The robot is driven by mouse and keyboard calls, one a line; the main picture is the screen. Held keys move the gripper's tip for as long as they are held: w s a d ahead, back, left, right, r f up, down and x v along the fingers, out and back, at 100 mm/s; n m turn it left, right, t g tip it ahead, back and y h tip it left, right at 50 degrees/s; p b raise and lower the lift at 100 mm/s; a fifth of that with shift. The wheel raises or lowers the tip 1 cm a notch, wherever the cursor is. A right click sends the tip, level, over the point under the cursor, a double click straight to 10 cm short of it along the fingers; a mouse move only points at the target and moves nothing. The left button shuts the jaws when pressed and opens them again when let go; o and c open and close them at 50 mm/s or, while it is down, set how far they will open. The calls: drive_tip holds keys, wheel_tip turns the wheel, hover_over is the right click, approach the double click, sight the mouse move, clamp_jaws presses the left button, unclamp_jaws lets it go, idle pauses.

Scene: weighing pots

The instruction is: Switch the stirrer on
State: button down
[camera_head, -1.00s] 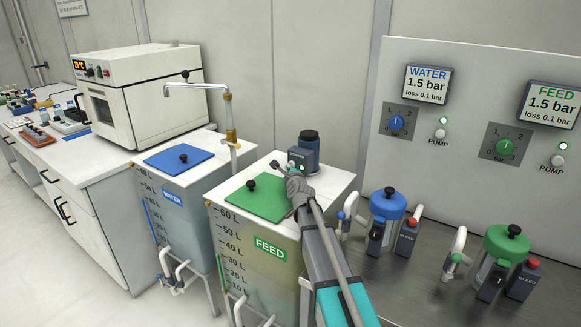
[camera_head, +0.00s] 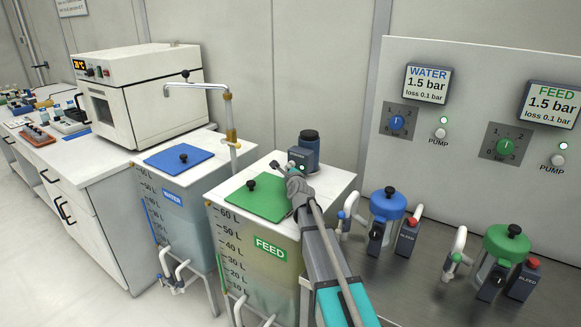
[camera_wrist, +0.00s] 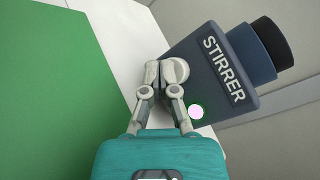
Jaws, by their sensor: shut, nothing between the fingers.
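The stirrer (camera_head: 303,155) is a dark blue-grey box with a darker round motor, at the back of the feed tank's top. In the wrist view the stirrer (camera_wrist: 225,70) shows its white lettering, a round pale button (camera_wrist: 177,70) and a lamp (camera_wrist: 196,111) glowing whitish with a green rim. My gripper (camera_head: 280,167) is shut and empty, reaching over the tank to the stirrer's front. In the wrist view my gripper's closed fingertips (camera_wrist: 153,75) are right beside the button and partly cover it. I cannot tell whether they touch it.
The feed tank's green lid (camera_head: 258,200) with a black knob lies just left of my gripper. A metal pipe (camera_head: 229,115) rises behind the water tank with its blue lid (camera_head: 178,160). Blue-topped (camera_head: 388,204) and green-topped (camera_head: 507,242) filter units stand to the right.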

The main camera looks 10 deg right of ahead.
drive_tip(key=shift+s+a, duration=0.1)
drive_tip(key=shift+s, duration=0.05)
drive_tip(key=shift+s+a, duration=2)
